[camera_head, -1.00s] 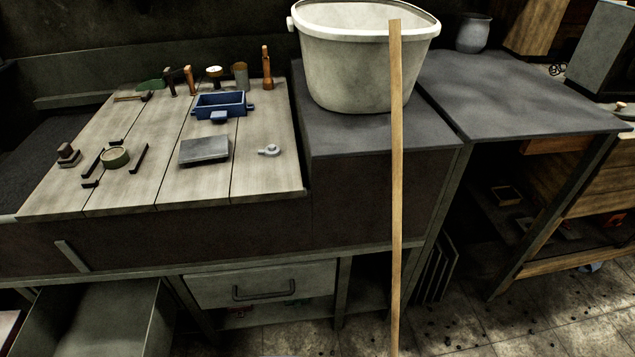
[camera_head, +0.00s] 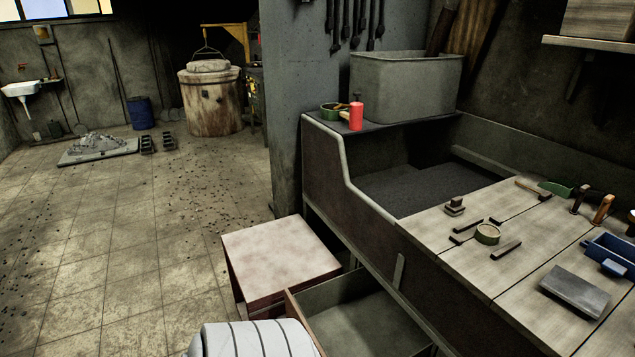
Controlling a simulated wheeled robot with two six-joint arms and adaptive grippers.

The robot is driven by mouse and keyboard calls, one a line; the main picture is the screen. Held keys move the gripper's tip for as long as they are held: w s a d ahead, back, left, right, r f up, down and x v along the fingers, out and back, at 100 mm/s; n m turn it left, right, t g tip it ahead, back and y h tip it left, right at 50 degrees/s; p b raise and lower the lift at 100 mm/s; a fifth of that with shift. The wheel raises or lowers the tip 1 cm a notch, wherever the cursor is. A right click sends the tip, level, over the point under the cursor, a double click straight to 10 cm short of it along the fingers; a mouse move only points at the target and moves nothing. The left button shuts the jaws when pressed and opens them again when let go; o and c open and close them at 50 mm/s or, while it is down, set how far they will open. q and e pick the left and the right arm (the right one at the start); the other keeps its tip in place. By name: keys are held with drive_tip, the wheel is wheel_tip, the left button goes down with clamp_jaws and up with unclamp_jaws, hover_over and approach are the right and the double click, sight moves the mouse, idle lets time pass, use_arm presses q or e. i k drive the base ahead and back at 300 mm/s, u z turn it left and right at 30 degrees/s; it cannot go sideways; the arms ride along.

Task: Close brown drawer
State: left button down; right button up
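An open drawer (camera_head: 365,326) sticks out from under the workbench at the bottom centre. Its inside is grey-green and looks empty, and its front panel (camera_head: 303,326) shows a brown edge. Its lower part is cut off by the frame. Just behind it stands a low red-brown box-like unit (camera_head: 282,262) with a pale, stained top. I cannot tell whether this unit has a drawer of its own. Neither of my grippers is in view.
The wooden bench top (camera_head: 470,270) holds a grey block (camera_head: 575,291), a blue moulding box (camera_head: 612,250) and small tools. A sand bin (camera_head: 420,187) adjoins it, with a grey tub (camera_head: 404,86) behind. The tiled floor (camera_head: 120,270) at left is largely open.

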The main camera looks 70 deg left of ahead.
sight(351, 315)
drive_tip(key=u, duration=0.1)
drive_tip(key=k, duration=0.85)
drive_tip(key=u, duration=0.95)
drive_tip(key=i, duration=0.25)
drive_tip(key=u, duration=0.05)
